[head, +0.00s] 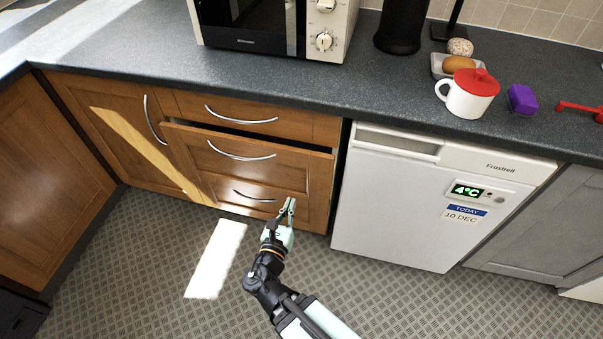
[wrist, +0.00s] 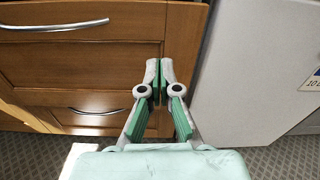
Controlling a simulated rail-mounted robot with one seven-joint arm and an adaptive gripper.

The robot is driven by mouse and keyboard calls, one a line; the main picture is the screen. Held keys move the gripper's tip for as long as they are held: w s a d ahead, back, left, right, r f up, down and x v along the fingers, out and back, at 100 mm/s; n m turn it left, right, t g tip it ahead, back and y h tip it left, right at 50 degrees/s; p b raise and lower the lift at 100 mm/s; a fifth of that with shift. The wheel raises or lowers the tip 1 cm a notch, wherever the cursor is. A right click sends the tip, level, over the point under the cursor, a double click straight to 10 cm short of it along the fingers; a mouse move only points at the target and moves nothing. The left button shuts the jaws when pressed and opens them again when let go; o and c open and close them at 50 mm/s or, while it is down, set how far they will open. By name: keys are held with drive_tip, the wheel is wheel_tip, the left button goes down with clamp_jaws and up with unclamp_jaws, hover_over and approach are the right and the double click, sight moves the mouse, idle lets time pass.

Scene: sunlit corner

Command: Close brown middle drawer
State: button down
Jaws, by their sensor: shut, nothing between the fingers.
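The brown middle drawer (head: 290,162) stands part-way out of the wooden cabinet, with a dark gap along its top edge and a curved silver handle. The closed top drawer (head: 300,126) is above it and a lower drawer (head: 225,187) with its own handle is below. My gripper (head: 291,203) is shut and empty, low in front of the right part of the drawer stack. In the wrist view the fingertips (wrist: 160,66) show against the right edge of the brown fronts (wrist: 100,65). I cannot tell whether they touch the wood.
A white fridge (head: 390,200) stands right of the drawers. A brown cupboard door (head: 110,125) is on their left. The counter (head: 400,85) above holds a microwave (head: 250,30), a red-lidded mug (head: 468,95) and a purple block (head: 521,99). The patterned floor (head: 130,250) in front is clear.

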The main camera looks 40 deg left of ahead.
drive_tip(key=b, duration=0.9)
approach(304, 160)
drive_tip(key=shift+m, duration=0.4)
drive_tip(key=x, duration=0.7)
drive_tip(key=shift+w, duration=0.1)
